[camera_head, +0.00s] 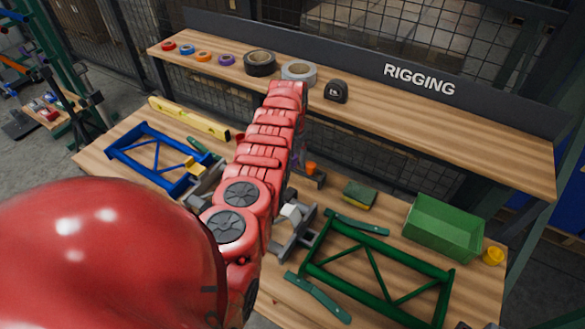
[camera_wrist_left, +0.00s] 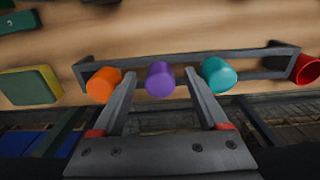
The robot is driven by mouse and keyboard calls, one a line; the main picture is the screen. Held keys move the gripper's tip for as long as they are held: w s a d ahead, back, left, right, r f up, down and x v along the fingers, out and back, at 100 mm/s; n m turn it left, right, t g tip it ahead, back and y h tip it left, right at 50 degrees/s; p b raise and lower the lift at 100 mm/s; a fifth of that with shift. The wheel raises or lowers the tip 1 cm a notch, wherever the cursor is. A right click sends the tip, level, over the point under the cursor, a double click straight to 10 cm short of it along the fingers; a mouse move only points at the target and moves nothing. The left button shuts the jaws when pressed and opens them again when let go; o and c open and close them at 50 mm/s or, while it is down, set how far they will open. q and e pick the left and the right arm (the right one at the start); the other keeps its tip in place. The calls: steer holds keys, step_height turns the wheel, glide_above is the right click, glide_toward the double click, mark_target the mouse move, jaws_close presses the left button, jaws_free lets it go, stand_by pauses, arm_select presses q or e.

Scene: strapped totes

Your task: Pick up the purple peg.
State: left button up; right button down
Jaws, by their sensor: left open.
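In the left wrist view the purple peg (camera_wrist_left: 160,82) stands in a dark grey rack (camera_wrist_left: 262,62), between an orange peg (camera_wrist_left: 102,85) and a teal peg (camera_wrist_left: 218,75). A red peg (camera_wrist_left: 305,69) is at the right end. My left gripper (camera_wrist_left: 161,75) is open, with one fingertip on each side of the purple peg. The right fingertip is close to the teal peg; contact is unclear. In the head view my red left arm hides most of the rack and its gripper, and the orange peg (camera_head: 311,168) shows beside it. My right gripper is not in view.
A green bin (camera_head: 443,229), a green frame (camera_head: 375,275) and a sponge (camera_head: 359,195) lie right of my arm. A blue frame (camera_head: 150,155) and a yellow level (camera_head: 188,118) lie left. A raised shelf (camera_head: 430,125) with tape rolls runs behind.

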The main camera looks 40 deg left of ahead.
arm_select(q)
steer(key=shift+c, duration=1.1)
jaws_close()
steer(key=shift+r, duration=0.15)
